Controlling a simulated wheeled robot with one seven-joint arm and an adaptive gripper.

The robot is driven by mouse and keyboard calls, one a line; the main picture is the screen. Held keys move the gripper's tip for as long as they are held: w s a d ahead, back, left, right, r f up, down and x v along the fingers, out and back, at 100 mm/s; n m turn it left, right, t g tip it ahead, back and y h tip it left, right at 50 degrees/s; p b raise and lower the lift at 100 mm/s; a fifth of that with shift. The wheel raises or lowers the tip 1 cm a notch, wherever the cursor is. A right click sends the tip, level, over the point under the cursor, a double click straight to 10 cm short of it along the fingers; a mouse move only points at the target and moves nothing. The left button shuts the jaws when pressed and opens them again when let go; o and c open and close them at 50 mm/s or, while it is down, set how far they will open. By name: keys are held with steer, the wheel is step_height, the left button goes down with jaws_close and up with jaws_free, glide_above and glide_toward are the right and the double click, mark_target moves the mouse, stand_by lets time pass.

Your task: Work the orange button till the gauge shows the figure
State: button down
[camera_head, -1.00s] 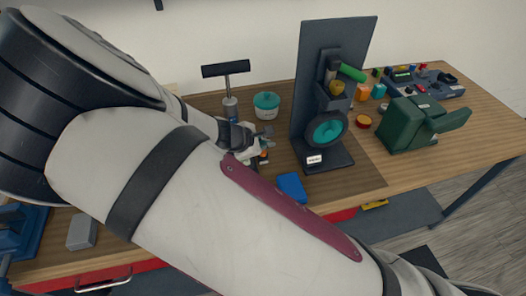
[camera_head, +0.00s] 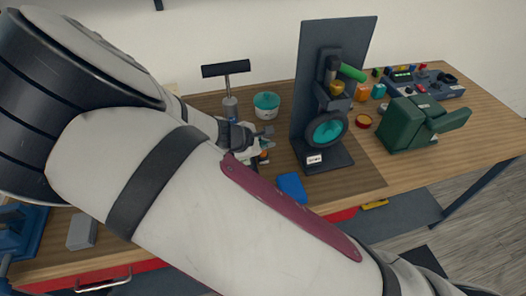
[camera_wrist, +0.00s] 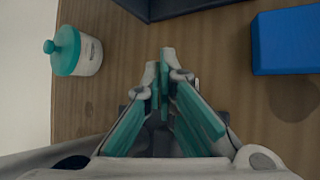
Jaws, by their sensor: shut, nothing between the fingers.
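A small orange spot (camera_head: 264,155), possibly the orange button, shows on a pale, partly covered device just below my gripper (camera_head: 266,133). My gripper is over the table between the teal-lidded jar and the upright dark stand. In the wrist view my gripper (camera_wrist: 160,78) has its teal fingers together with nothing between them, and it hides what lies directly beneath. No contact with the orange spot can be made out. A small green-lit display (camera_head: 403,77), possibly the gauge, is on the grey box at the far right; its figure is too small to read.
The dark stand (camera_head: 309,95) with a teal-hubbed wheel is close right of my gripper. A blue block (camera_head: 291,187) lies in front, a teal-lidded jar (camera_head: 267,105) and a T-handled pump (camera_head: 230,107) behind. A green machine (camera_head: 405,125) stands at right. My arm covers much of the table.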

steer(key=shift+f, duration=0.2)
steer(key=shift+f, duration=0.2)
steer(key=shift+f, duration=0.45)
stand_by(7.2)
